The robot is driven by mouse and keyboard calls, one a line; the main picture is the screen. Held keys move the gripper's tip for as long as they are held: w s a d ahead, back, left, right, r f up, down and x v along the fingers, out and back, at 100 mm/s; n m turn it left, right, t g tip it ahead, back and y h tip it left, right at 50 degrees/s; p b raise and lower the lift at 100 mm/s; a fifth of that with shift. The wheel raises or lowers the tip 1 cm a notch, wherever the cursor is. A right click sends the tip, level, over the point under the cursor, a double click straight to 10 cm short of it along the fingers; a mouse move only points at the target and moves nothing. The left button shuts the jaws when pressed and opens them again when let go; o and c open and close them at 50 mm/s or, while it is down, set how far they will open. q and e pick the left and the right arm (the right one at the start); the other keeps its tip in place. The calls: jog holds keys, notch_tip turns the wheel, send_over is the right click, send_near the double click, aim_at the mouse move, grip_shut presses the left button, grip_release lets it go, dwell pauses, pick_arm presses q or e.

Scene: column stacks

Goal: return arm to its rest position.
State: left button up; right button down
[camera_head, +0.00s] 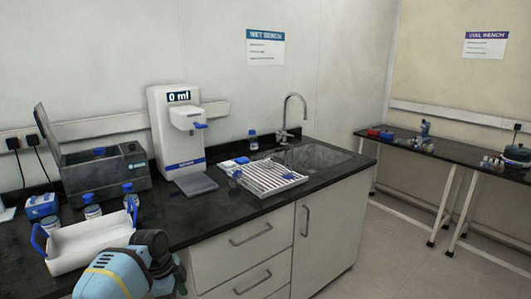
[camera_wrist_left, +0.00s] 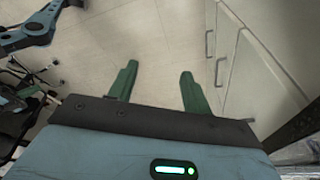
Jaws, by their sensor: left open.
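My left arm (camera_head: 118,276) shows at the bottom left of the head view, in front of the bench; its fingers are hidden there. In the left wrist view my left gripper (camera_wrist_left: 155,88) has its two green fingers apart, with nothing between them. It points down at the tiled floor beside the cabinet fronts. My right gripper is not in the head view, and I cannot make it out in the left wrist view.
A white tray with blue handles (camera_head: 92,241) stands at the bench's left front, close to my left arm. Behind it are several blue-capped bottles (camera_head: 93,211) and a grey bath (camera_head: 105,170). A white dispenser (camera_head: 178,135), draining rack (camera_head: 268,178) and sink (camera_head: 318,156) follow rightward.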

pick_arm(q)
jog(key=s+d+f+n+t+h, duration=0.1)
jog(key=s+d+f+n+t, duration=0.2)
jog(key=s+f, duration=0.65)
jog(key=s+d+f+n+t, duration=0.1)
jog(key=s+d+f+n, duration=0.3)
jog(key=s+f, duration=0.6)
jog(key=s+a+r+n+t, duration=0.1)
jog(key=s+n, duration=0.1)
jog(key=s, duration=0.5)
jog(key=s+a+r+n+t+y, duration=0.1)
jog(key=s+n+t, duration=0.1)
jog(key=s, duration=0.6)
jog(key=s+a+r+n+t, duration=0.1)
jog(key=s+a+n, duration=0.1)
jog(key=s, duration=0.5)
jog(key=shift+s+r+n+t+y, duration=0.3)
jog(key=shift+n+y, duration=0.1)
jog(key=shift+n, duration=0.4)
